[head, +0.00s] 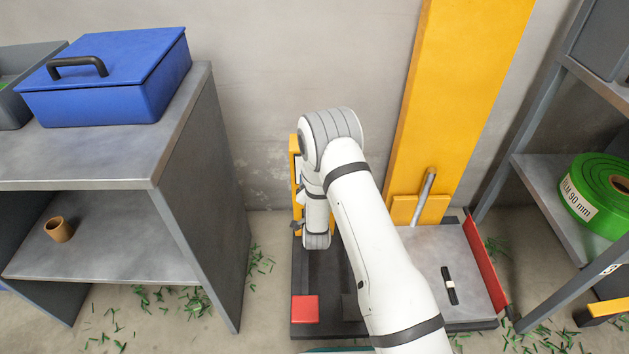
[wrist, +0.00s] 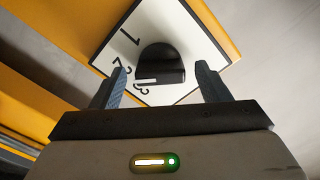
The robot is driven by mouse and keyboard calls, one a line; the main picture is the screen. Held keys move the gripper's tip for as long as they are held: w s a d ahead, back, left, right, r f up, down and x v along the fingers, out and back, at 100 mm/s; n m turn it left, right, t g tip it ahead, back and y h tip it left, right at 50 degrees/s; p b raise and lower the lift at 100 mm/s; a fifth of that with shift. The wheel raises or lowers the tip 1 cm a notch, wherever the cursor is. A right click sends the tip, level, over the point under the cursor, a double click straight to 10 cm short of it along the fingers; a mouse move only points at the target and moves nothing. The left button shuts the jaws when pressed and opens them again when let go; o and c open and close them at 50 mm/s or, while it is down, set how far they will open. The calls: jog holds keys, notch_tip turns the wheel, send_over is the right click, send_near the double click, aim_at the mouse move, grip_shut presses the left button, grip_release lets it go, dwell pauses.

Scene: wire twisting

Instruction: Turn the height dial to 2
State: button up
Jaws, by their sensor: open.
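The height dial (wrist: 162,66) is a black rounded knob on a white plate (wrist: 195,40) marked 1, 2 and 3, fixed to a yellow surface. A short white mark on the knob's lower left lies beside the 3. My gripper (wrist: 161,68) is open, with one finger on either side of the knob in the wrist view. I see gaps between fingers and knob; whether the tips reach its depth is unclear. In the head view my arm hides the dial, and the yellow post (head: 295,150) shows only in part behind it.
A grey bench (head: 180,115) with a blue lidded box (head: 105,90) stands left. A wide yellow column (head: 460,80) rises behind my arm. The machine base has a red pad (head: 305,309) and a red side guard (head: 484,265). A shelf with a green roll (head: 590,190) stands right.

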jog(key=s+p, duration=0.2)
jog(key=s, duration=0.5)
jog(key=shift+s, duration=0.4)
jog(key=w+d+r+n+g+p, duration=0.1)
jog(key=w+r+g+p, duration=0.1)
jog(key=r+p, duration=0.5)
jog(key=w+d+r+g+p, duration=0.1)
jog(key=w+r+g+p, duration=0.1)
jog(key=r, duration=0.9)
jog(key=s+d+r+n+g+p, duration=0.1)
jog(key=s+r+p, duration=0.15)
jog(key=r, duration=0.25)
jog(key=s+d+r+n+g+y+p, duration=0.1)
jog(key=r+p, duration=0.2)
jog(key=r, duration=0.3)
jog(key=s+d+r+g+p, duration=0.1)
jog(key=s+r+g+p, duration=0.1)
jog(key=r, duration=0.3)
jog(key=s+d+r+n+g+p, duration=0.2)
jog(key=s+r+p, duration=0.5)
jog(key=s+r, duration=0.6)
jog(key=s+d+r+n+g+h+p, duration=0.1)
jog(key=s+d+r+n+g+p, duration=0.2)
jog(key=s+r, duration=1)
jog(key=s+d+g+p, duration=0.2)
jog(key=d+p, duration=0.1)
jog(key=p, duration=0.1)
jog(key=shift+s+d, duration=0.2)
jog(key=shift+d, duration=0.1)
